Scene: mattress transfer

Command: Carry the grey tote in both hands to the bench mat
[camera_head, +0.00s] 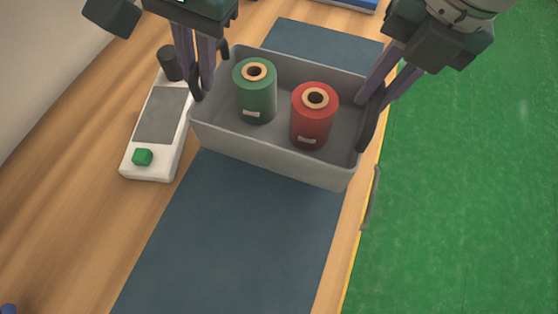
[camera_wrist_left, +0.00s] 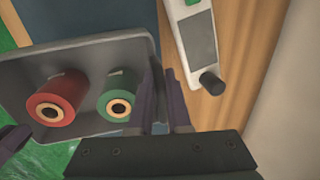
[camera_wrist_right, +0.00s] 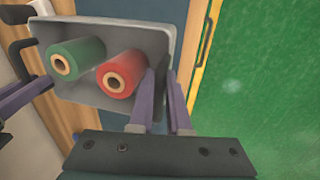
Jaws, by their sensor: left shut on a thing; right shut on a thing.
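The grey tote (camera_head: 270,157) is over the dark blue bench mat (camera_head: 232,235) in the head view; I cannot tell whether it touches the mat. It holds a green spool (camera_head: 257,95) and a red spool (camera_head: 312,118), both upright. My left gripper (camera_head: 200,90) is shut on the tote's left end. It also shows at the tote wall in the left wrist view (camera_wrist_left: 165,95). My right gripper (camera_head: 372,108) is shut on the tote's right end. It also shows at the wall in the right wrist view (camera_wrist_right: 160,90).
A white device (camera_head: 153,165) with a grey panel and a green button stands on the wooden bench (camera_head: 60,215) left of the mat. A green floor (camera_head: 470,190) lies beyond the bench's yellow right edge. A blue item (camera_head: 350,3) is at the top. The mat's near part is bare.

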